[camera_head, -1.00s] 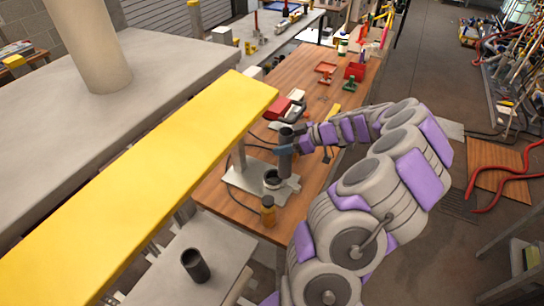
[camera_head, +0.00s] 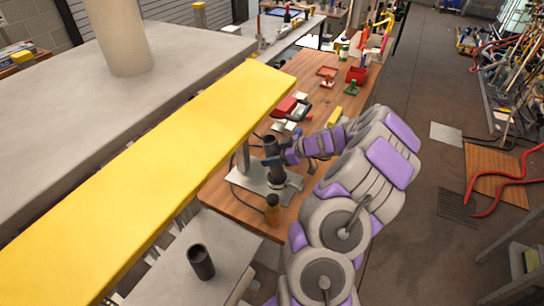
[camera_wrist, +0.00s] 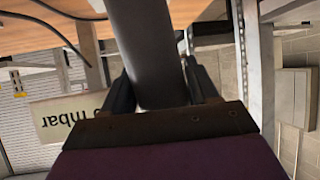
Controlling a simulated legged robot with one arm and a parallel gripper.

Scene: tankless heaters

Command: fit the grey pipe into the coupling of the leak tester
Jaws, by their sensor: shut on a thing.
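The grey pipe (camera_head: 270,147) is dark and upright in the head view. My gripper (camera_head: 273,160) is shut around it from the right. The pipe also shows large in the wrist view (camera_wrist: 150,45), between the two fingers of my gripper (camera_wrist: 160,90). The leak tester (camera_head: 250,178) has a pale base plate on the wooden bench. Its coupling (camera_head: 278,184) is a dark and light ring at the plate's right part. The pipe's lower end lines up over the coupling; I cannot tell whether it is inside or just above it.
A second dark pipe (camera_head: 201,262) stands on the grey table in front. An amber bottle (camera_head: 272,209) stands at the bench's near edge, close to the coupling. A yellow beam (camera_head: 150,180) crosses the left foreground. Red and white items (camera_head: 288,106) lie farther along the bench.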

